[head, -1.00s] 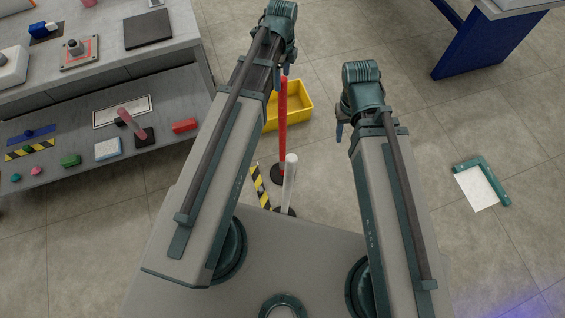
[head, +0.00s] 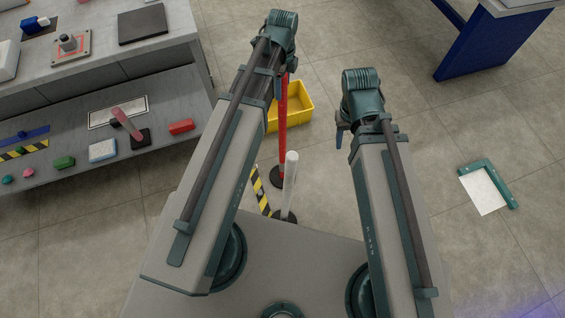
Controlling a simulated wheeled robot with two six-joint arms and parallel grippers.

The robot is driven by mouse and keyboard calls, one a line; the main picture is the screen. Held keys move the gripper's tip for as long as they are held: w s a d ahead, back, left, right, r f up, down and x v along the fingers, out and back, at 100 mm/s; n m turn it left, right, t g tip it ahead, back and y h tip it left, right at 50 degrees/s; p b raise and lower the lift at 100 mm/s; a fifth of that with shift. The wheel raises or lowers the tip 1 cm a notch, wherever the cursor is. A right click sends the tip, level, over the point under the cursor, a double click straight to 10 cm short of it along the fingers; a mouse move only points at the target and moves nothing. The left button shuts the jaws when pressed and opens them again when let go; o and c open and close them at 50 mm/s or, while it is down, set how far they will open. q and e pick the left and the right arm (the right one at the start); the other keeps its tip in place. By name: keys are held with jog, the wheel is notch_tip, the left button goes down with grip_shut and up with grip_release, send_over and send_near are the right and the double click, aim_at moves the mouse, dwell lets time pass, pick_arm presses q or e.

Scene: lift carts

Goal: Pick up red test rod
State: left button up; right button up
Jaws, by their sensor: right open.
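A tall red rod (head: 282,135) stands upright on a dark round base on the floor, its upper part partly covered by my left arm. A shorter pinkish-red rod (head: 127,123) leans at a dark block on the low shelf at the left; I cannot tell which one is the test rod. My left gripper (head: 278,88) hangs below the end of my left arm, close to the tall rod in the picture; its jaws are mostly hidden. My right gripper (head: 340,136) shows only a little below its wrist, open, apart from both rods.
A white post (head: 290,180) stands close in front, beside a yellow-black striped strip (head: 259,190). A yellow bin (head: 297,108) is behind the red rod. The grey shelf (head: 75,185) holds several small blocks. A blue-legged table (head: 485,45) stands far right. Floor right of centre is mostly clear.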

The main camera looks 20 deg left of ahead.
pick_arm(q)
grip_shut()
dwell(1.2)
